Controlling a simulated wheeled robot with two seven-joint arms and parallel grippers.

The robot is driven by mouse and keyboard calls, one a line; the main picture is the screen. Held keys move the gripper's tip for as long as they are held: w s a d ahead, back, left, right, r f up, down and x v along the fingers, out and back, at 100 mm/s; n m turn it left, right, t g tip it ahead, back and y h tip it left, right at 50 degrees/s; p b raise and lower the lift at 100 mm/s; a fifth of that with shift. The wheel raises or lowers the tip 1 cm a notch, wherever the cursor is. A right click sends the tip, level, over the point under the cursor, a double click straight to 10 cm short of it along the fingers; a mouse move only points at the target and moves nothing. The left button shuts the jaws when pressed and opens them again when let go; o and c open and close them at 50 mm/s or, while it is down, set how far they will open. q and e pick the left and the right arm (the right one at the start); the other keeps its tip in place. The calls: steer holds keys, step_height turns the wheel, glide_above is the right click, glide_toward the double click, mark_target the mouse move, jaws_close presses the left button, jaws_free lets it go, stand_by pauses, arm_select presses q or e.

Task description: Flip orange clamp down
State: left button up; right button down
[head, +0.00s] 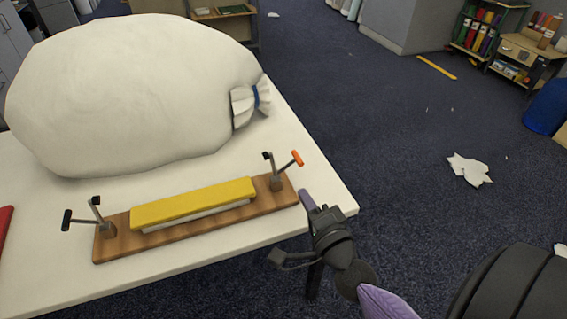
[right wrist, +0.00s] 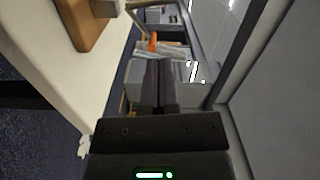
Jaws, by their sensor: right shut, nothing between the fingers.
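The orange clamp (head: 297,158) is at the right end of a wooden board (head: 195,227) on the table. Its orange-tipped handle sticks up and out to the right, away from the board. The orange tip also shows in the right wrist view (right wrist: 152,41), beyond the fingers. A black-handled clamp (head: 90,215) stands at the board's left end. A yellow bar (head: 192,202) on a white strip lies along the board between the clamps. My right gripper (head: 304,196) is shut and empty, beside the table's right part, apart from the clamp. My left gripper is not in view.
A large white sack (head: 130,95) tied with a blue band fills the table (head: 60,270) behind the board. A red object (head: 4,225) lies at the table's left edge. The floor right of the table is open, with crumpled white paper (head: 469,170) on it.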

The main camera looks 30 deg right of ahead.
steer(key=w, duration=0.2)
steer(key=w+d, duration=0.1)
steer(key=w, duration=0.5)
steer(key=shift+w+d+f, duration=0.1)
steer(key=shift+w+d, duration=0.15)
steer(key=shift+d, duration=0.05)
steer(key=shift+w+d, duration=0.1)
steer(key=shift+w, duration=0.55)
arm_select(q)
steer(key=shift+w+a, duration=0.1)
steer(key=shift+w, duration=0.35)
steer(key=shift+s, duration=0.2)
arm_select(e)
steer(key=shift+n, duration=0.4)
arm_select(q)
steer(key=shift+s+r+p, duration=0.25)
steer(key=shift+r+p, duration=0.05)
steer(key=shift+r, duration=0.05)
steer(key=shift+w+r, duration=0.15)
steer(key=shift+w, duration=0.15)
arm_select(e)
steer(key=shift+a+n, duration=0.3)
steer(key=shift+n, duration=0.1)
